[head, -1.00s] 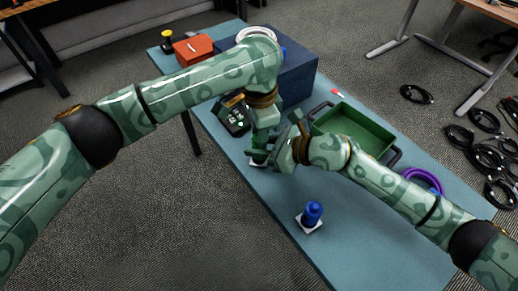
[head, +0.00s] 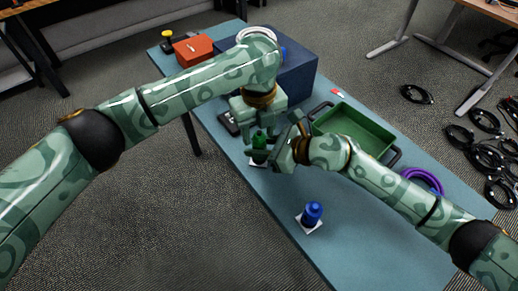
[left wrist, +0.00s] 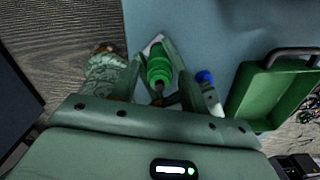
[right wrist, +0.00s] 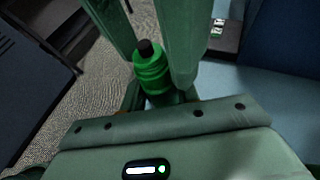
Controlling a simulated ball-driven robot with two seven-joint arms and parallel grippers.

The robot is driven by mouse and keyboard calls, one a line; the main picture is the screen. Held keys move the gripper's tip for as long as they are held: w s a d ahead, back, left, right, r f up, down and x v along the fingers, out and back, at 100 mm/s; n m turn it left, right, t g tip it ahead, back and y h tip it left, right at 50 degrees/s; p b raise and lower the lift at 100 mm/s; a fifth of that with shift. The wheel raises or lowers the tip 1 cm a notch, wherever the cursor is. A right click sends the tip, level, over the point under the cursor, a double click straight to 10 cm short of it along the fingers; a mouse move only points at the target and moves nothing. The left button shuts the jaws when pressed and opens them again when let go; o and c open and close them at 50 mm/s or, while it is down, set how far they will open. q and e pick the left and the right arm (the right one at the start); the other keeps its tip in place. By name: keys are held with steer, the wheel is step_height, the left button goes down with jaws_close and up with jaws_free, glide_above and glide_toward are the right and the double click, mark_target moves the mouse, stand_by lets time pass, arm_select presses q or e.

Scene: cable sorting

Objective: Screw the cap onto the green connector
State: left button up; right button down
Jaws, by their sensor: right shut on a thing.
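The green connector (head: 260,142) stands over a small white plate (head: 257,163) near the table's left edge. In the left wrist view, its ribbed green body (left wrist: 159,66) lies between the fingers of my left gripper (left wrist: 153,58), which look spread around it. The left gripper comes from above in the head view (head: 261,132). My right gripper (head: 278,155) reaches in from the right and is shut on the green connector, whose ribbed body (right wrist: 152,70) and black top show in the right wrist view. I cannot tell the cap apart from the connector.
A blue connector (head: 312,210) stands on a white plate towards the table's front. A green tray (head: 352,118) and a purple cable coil (head: 424,178) are on the right. A dark blue box (head: 297,68) and a red box (head: 193,48) are at the back. A black device lies partly behind my left gripper.

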arm_select(q)
steer(key=shift+s+d, duration=0.1)
steer(key=shift+r, duration=2.2)
steer(key=shift+c, duration=1.4)
steer(key=shift+w+r+n, duration=0.15)
steer(key=shift+w+r, duration=0.05)
steer(key=shift+r, duration=0.25)
steer(key=shift+w+r+n, duration=0.15)
steer(key=shift+r, duration=0.3)
steer(key=shift+r+n, duration=0.3)
steer(key=shift+n, duration=0.8)
steer(key=n, duration=0.2)
steer(key=r+n, duration=0.1)
steer(key=n, duration=0.8)
steer(key=shift+s+r, duration=0.1)
steer(key=shift+s, duration=0.15)
steer(key=n, duration=0.6)
steer(key=shift+s+n, duration=0.15)
steer(key=shift+n, duration=0.15)
